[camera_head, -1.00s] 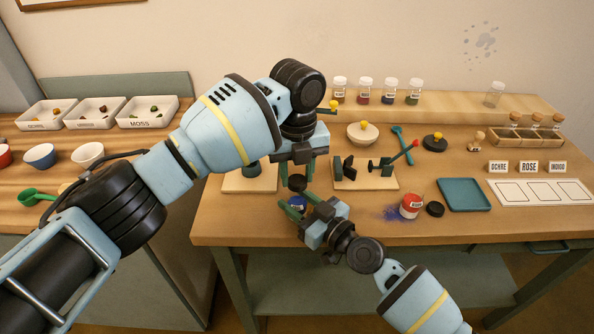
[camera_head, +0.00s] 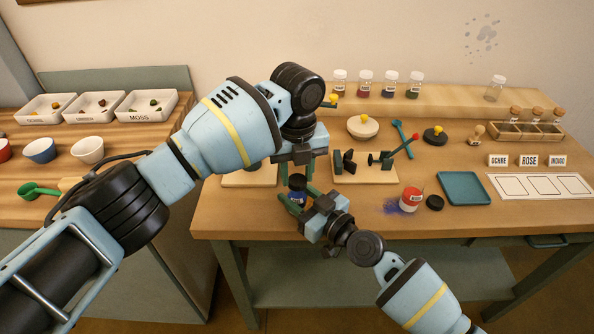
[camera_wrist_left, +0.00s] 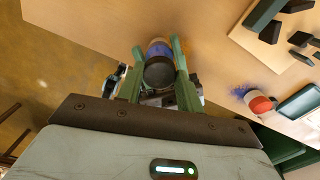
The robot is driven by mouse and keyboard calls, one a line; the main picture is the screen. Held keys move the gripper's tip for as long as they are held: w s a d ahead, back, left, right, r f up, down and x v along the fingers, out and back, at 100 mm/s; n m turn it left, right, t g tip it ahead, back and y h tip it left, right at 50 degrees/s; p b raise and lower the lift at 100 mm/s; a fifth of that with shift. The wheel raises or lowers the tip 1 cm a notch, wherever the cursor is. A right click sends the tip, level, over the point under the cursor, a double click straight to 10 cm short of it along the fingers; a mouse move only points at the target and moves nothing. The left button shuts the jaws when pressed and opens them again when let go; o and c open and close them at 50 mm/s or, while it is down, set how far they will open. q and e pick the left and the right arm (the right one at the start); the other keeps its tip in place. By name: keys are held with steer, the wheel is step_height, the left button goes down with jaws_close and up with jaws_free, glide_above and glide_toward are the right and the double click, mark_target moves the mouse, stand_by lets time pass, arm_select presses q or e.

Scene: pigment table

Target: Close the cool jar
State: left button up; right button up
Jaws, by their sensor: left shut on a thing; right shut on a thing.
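A small jar with blue contents (camera_head: 297,198) is held at the table's front edge by my right gripper (camera_head: 296,204), whose green fingers close on its sides. My left gripper (camera_head: 297,176) points down above it and is shut on a round black lid (camera_head: 297,182). The lid sits right over the jar's mouth; I cannot tell whether it is seated. In the left wrist view the black lid (camera_wrist_left: 159,72) is between the green fingers, and the blue jar (camera_wrist_left: 158,47) shows just beyond it.
A red jar (camera_head: 411,198) stands by spilled blue powder, with a loose black lid (camera_head: 435,202) beside it. A teal tray (camera_head: 464,188) lies to the right. A wooden stand with black clamps (camera_head: 365,173) is behind. Labelled vials line the back shelf (camera_head: 450,105).

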arm_select(q)
steer(key=shift+f, duration=0.55)
steer(key=m, duration=0.4)
steer(key=shift+m, duration=0.3)
steer(key=m, duration=0.5)
steer(key=shift+d, duration=0.1)
steer(key=o, duration=0.9)
steer(key=shift+r, duration=2.25)
